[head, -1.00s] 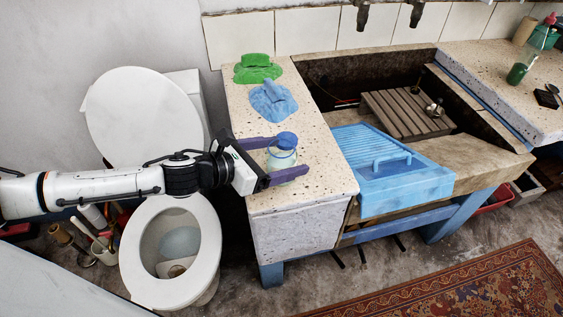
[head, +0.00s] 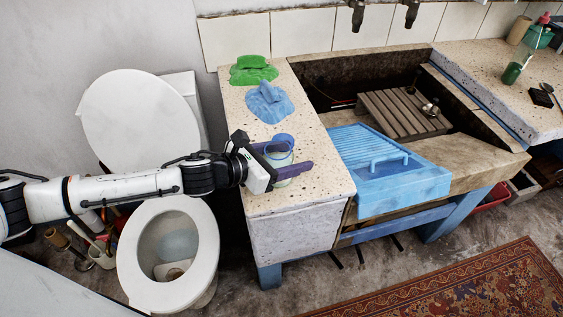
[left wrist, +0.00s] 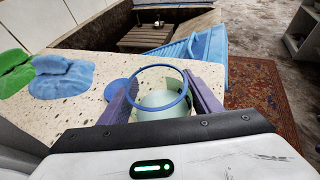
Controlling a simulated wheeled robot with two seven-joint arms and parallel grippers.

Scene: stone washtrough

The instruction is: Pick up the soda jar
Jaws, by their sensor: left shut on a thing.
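The soda jar (head: 279,153) is a small pale glass jar with a blue rim, upright at the stone counter's right side, below the cloths in the head view. My left gripper (head: 278,160) reaches in from the left, its two purple fingers shut on the jar from both sides. In the left wrist view the jar (left wrist: 160,103) sits between the fingers (left wrist: 162,108), with its blue ring at the top. A blue disc (left wrist: 116,90) shows beside it; I cannot tell if it is attached. I cannot tell whether the jar touches the counter. My right gripper is not in view.
A green cloth (head: 252,72) and a blue cloth (head: 268,103) lie on the counter (head: 315,185) behind the jar. A blue washboard (head: 400,180) lies right, on the stone trough (head: 465,160). A toilet (head: 135,250) stands left, below my arm.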

